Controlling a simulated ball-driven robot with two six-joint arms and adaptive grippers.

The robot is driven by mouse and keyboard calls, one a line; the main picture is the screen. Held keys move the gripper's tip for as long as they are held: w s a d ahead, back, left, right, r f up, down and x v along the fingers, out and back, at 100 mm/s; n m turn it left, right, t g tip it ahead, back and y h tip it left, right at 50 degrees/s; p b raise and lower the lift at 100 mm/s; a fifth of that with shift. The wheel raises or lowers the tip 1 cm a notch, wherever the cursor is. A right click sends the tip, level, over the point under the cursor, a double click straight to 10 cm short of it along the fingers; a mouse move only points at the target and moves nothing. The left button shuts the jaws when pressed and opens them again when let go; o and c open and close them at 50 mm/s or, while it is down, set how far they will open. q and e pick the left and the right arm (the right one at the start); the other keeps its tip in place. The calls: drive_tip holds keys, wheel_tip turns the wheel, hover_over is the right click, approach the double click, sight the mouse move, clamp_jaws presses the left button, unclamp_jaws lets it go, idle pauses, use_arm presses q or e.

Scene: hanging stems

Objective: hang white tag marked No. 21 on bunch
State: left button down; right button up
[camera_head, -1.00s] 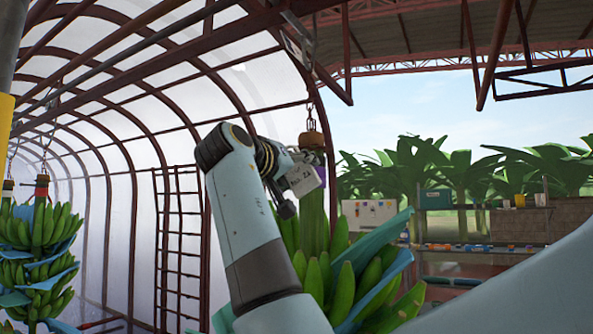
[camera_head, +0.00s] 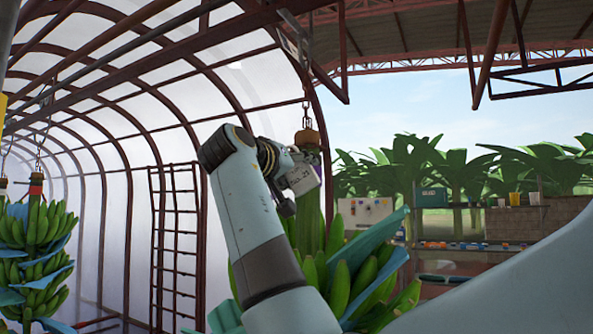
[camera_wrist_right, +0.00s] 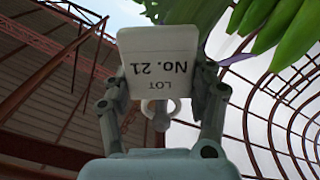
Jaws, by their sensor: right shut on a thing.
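My right gripper (camera_wrist_right: 162,88) is shut on the white tag (camera_wrist_right: 160,58), which reads "LOT No. 21" upside down in the wrist view. In the head view the tag (camera_head: 303,178) is beside the upper stem of the near banana bunch (camera_head: 345,285), below its hanger. My right gripper (camera_head: 291,192) shows small there and partly hides the stem. I cannot tell whether the tag touches the stem. A pale ring (camera_wrist_right: 160,110) shows between the fingers. My left gripper is not in view.
The near bunch hangs from a chain and brown hanger block (camera_head: 307,138), with blue sheets (camera_head: 372,245) among its fruit. Another bunch (camera_head: 35,245) hangs at the left. A ladder-like rack (camera_head: 175,245) stands behind, and a counter (camera_head: 465,247) is at the right.

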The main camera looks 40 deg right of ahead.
drive_tip(key=shift+w+d, duration=0.2)
drive_tip(key=shift+d, duration=0.3)
drive_tip(key=shift+s+d+f, duration=0.2)
drive_tip(key=shift+s, duration=0.1)
idle(0.6)
idle(0.4)
drive_tip(key=o, duration=0.9)
drive_tip(key=shift+o, duration=0.2)
drive_tip(key=shift+s+a, duration=0.1)
drive_tip(key=shift+a, duration=0.1)
drive_tip(key=v, duration=0.7)
